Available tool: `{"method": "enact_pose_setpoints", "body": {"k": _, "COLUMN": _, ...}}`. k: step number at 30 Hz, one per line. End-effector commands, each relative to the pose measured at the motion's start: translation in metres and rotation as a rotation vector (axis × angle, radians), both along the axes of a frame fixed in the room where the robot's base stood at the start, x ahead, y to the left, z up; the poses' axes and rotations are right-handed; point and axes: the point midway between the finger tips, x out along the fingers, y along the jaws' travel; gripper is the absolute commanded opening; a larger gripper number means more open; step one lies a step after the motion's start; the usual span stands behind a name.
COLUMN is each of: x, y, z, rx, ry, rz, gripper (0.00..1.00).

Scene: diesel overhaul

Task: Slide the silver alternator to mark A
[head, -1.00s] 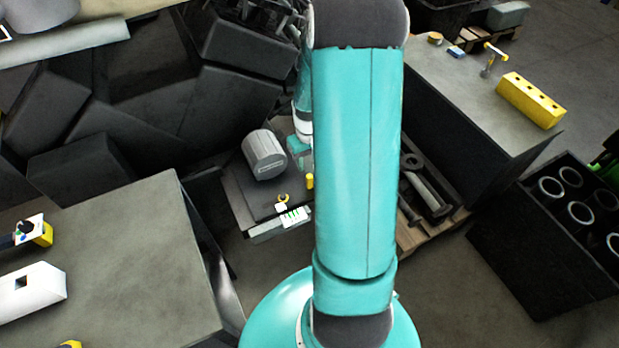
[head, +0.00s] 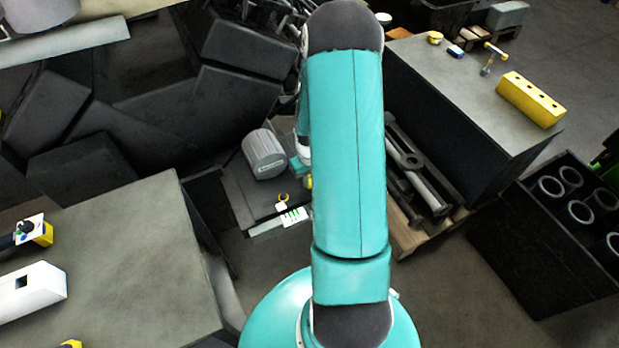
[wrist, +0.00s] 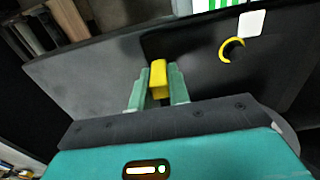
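The silver alternator (head: 265,154), a ribbed grey cylinder, lies on a dark flat plate (head: 238,192) in the middle of the head view. A yellow ring-shaped mark (head: 283,198) with a small white tag (head: 281,206) is on the plate in front of it, also seen in the wrist view (wrist: 233,50). I cannot read a letter on the tag. My gripper (wrist: 158,85) has its teal fingers apart, with a small yellow block (wrist: 158,78) between them; I cannot tell whether they touch it. In the head view my gripper is right of the alternator, partly hidden by my arm.
A white card with green stripes (head: 293,216) is at the plate's front edge. A grey bench (head: 130,240) stands at the left front, another (head: 450,90) at the right. A pallet with metal rods (head: 425,185) is right of my arm. Dark blocks (head: 150,100) fill the left back.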

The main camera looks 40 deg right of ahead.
Motion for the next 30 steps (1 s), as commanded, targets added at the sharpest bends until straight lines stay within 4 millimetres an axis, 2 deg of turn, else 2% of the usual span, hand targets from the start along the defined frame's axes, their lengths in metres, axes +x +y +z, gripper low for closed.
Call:
{"method": "enact_pose_setpoints", "body": {"k": 1, "x": 0.000, "y": 0.000, "z": 0.000, "rx": 0.000, "ry": 0.000, "rz": 0.000, "gripper": 0.07}}
{"method": "enact_pose_setpoints", "body": {"k": 2, "x": 0.000, "y": 0.000, "z": 0.000, "rx": 0.000, "ry": 0.000, "rz": 0.000, "gripper": 0.01}}
{"method": "enact_pose_setpoints", "body": {"k": 3, "x": 0.000, "y": 0.000, "z": 0.000, "rx": 0.000, "ry": 0.000, "rz": 0.000, "gripper": 0.00}}
{"method": "enact_pose_setpoints", "body": {"k": 8, "x": -0.001, "y": -0.001, "z": 0.000, "rx": 0.000, "ry": 0.000, "rz": -0.001, "gripper": 0.00}}
{"method": "enact_pose_setpoints", "body": {"k": 12, "x": -0.004, "y": -0.014, "z": 0.000, "rx": 0.000, "ry": 0.001, "rz": -0.004, "gripper": 0.00}}
{"method": "enact_pose_setpoints", "body": {"k": 19, "x": -0.004, "y": -0.014, "z": 0.000, "rx": 0.000, "ry": 0.001, "rz": -0.002, "gripper": 0.00}}
{"method": "enact_pose_setpoints", "body": {"k": 20, "x": -0.004, "y": -0.013, "z": 0.000, "rx": 0.000, "ry": 0.001, "rz": -0.002, "gripper": 0.24}}
{"method": "enact_pose_setpoints", "body": {"k": 22, "x": -0.004, "y": -0.013, "z": 0.000, "rx": 0.000, "ry": 0.001, "rz": -0.001, "gripper": 0.38}}
{"method": "enact_pose_setpoints", "body": {"k": 30, "x": -0.004, "y": -0.013, "z": 0.000, "rx": 0.000, "ry": 0.000, "rz": -0.001, "gripper": 0.40}}
